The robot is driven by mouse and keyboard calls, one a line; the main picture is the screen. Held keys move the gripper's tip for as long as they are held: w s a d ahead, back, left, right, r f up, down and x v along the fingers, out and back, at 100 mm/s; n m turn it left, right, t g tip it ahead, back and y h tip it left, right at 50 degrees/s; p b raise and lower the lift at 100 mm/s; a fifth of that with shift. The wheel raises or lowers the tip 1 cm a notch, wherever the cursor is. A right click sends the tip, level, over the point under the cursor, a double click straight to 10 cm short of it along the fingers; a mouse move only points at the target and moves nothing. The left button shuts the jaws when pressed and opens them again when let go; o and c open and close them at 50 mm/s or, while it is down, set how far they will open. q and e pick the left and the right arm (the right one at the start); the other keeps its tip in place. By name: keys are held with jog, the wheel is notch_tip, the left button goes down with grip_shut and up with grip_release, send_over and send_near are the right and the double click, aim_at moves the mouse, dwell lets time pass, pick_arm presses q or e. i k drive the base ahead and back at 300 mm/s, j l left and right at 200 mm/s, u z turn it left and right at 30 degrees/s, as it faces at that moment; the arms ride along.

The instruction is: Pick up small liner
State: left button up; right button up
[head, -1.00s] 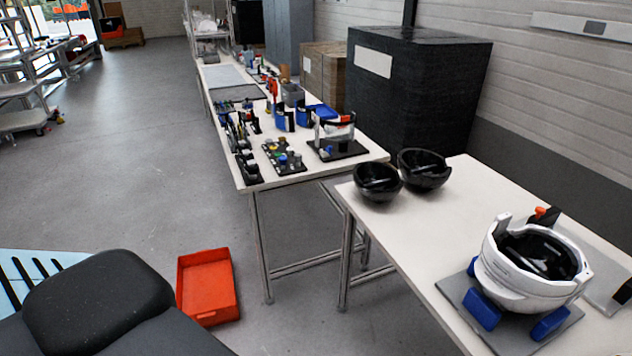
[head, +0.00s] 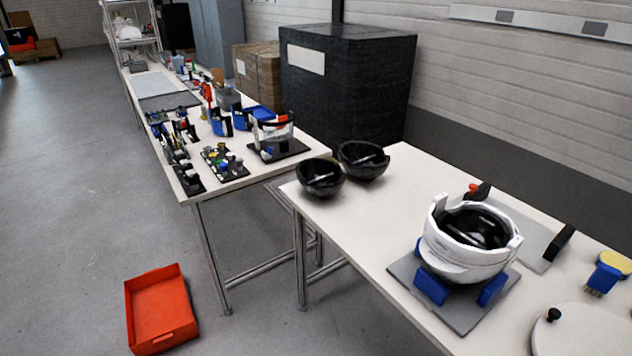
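Two black bowl-shaped liners sit side by side at the far left end of the near white table in the head view. One liner (head: 320,178) is at the front left and the other liner (head: 362,160) is just behind it to the right; I cannot tell surely which is the small one. A white helmet shell (head: 468,243) with a black inside rests on blue supports on a grey plate (head: 456,314). Neither of my grippers is in view.
The near table (head: 395,205) has free room between the liners and the plate. A round white disc (head: 585,335) and a blue-yellow brush (head: 608,272) lie at the right. A red bin (head: 160,310) is on the floor. A second table with several tools stands behind.

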aim_at(323, 178)
jog(key=i+j+z, duration=0.1)
jog(key=z, duration=0.45)
jog(key=i+j+z, duration=0.35)
jog(key=j, duration=0.15)
jog(key=j+z, duration=0.15)
jog(key=j, duration=0.15)
jog(key=i+j, duration=0.1)
jog(key=j, duration=0.2)
jog(key=i+j, duration=0.1)
jog(key=j, duration=0.2)
jog(key=i+j+z, duration=0.1)
jog(key=i+j, duration=0.05)
jog(key=j, duration=0.1)
